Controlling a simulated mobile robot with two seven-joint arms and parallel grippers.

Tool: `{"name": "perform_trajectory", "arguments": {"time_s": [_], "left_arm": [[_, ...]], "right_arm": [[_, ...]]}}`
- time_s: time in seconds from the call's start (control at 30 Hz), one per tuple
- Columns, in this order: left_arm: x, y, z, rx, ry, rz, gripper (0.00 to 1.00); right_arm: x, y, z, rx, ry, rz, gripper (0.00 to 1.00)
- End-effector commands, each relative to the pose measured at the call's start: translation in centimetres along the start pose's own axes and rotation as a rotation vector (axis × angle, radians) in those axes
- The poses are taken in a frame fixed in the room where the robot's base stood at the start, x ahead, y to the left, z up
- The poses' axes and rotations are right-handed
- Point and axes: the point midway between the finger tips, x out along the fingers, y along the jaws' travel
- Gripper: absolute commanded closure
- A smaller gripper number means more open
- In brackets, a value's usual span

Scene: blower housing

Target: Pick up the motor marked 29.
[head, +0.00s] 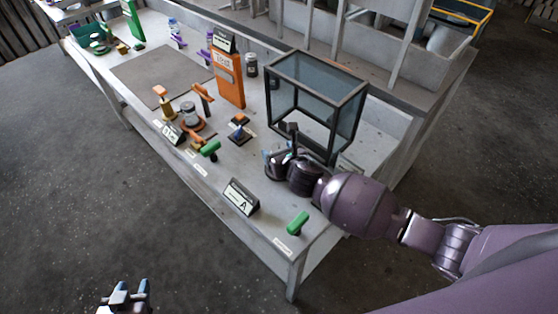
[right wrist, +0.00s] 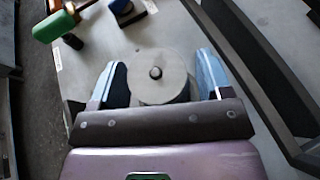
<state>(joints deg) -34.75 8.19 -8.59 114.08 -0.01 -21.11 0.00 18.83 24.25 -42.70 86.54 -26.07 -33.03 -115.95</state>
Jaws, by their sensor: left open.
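A grey round motor (right wrist: 160,75) with a dark shaft end at its centre stands on the table in the right wrist view. No number on it is readable. My right gripper (right wrist: 162,82) has its two blue fingers on either side of the motor, with a visible gap at the right finger, so it looks open around it. My left gripper (head: 128,296) is open and empty over the floor at the bottom left, away from the table.
A dark-framed glass box (head: 316,95) stands close behind my right gripper. A green-handled tool (head: 210,148) and a small blue-topped block (head: 238,133) lie to its left. A sign marked A (head: 240,197) and another green handle (head: 298,223) are nearer the front edge.

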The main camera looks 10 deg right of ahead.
Motion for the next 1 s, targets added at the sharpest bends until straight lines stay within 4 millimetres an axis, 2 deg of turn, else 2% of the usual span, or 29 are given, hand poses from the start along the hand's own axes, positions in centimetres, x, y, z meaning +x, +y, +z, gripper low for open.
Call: {"name": "perform_trajectory", "arguments": {"time_s": [0.03,0.33,0.67,0.87,1.0], "left_arm": [[0.0,0.0,0.0,0.000,0.000,0.000,0.57],[0.1,0.0,-0.2,0.001,0.004,0.001,0.57],[0.2,0.0,-0.6,0.002,0.009,0.002,0.57],[-0.2,-0.1,-1.4,0.001,0.010,0.002,0.57],[-0.6,-0.1,-1.8,0.001,0.010,0.001,0.57]], "right_arm": [[0.0,0.0,0.0,0.000,0.000,0.000,0.36],[0.0,0.0,0.0,0.000,0.000,0.000,0.81],[-0.2,0.0,0.7,-0.001,-0.004,0.001,0.81],[-1.4,-0.1,3.5,-0.004,-0.007,0.001,0.81],[-2.6,-0.1,6.7,-0.004,-0.009,0.001,0.81]]}}
